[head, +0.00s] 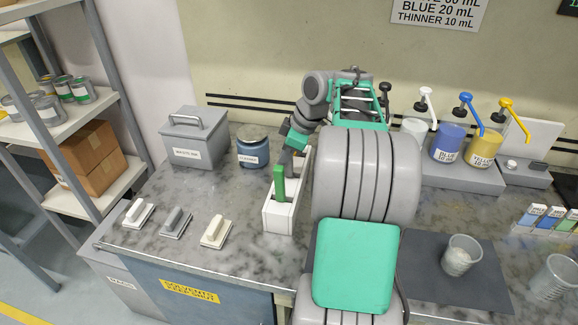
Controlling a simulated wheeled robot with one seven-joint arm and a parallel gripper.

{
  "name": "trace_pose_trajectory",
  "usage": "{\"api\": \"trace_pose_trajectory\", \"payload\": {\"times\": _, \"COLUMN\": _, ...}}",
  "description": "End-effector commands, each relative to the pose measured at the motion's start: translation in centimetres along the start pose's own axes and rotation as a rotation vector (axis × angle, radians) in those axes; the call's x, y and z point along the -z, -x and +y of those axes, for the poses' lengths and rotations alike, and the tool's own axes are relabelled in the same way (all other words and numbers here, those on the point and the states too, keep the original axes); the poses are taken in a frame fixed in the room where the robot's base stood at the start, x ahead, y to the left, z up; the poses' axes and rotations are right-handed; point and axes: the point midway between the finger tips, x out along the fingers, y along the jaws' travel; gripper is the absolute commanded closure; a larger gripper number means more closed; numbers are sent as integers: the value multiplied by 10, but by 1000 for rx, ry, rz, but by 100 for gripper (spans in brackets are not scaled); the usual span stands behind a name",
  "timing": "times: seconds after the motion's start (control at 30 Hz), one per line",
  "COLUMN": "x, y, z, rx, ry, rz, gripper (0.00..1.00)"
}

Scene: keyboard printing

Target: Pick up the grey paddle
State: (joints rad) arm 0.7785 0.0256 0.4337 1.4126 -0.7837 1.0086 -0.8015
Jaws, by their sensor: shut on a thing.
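A white upright holder (277,219) stands at the middle of the counter, partly behind my arm. A green paddle handle (279,184) rises from its near part. My gripper (287,156) is over the far part of the holder, just behind the green handle. It is shut on a grey piece, which appears to be the grey paddle. The fingertips and the paddle are small and partly hidden, so I cannot tell whether the paddle is still inside the holder.
White, grey (176,222) and cream (216,231) handled blocks lie along the front left. A grey lidded bin (196,140) and a blue jar (253,152) stand behind. Pump bottles (449,141) are at the back right. Clear cups (461,256) stand front right.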

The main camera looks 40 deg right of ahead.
Motion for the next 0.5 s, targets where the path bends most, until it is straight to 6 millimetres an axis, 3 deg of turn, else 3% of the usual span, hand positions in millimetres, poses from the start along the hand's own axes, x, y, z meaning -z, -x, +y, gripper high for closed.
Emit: {"api": "trace_pose_trajectory", "payload": {"times": 0.5, "x": 2, "y": 4, "z": 1, "rx": -1, "ry": 0, "rz": 0, "gripper": 100}}
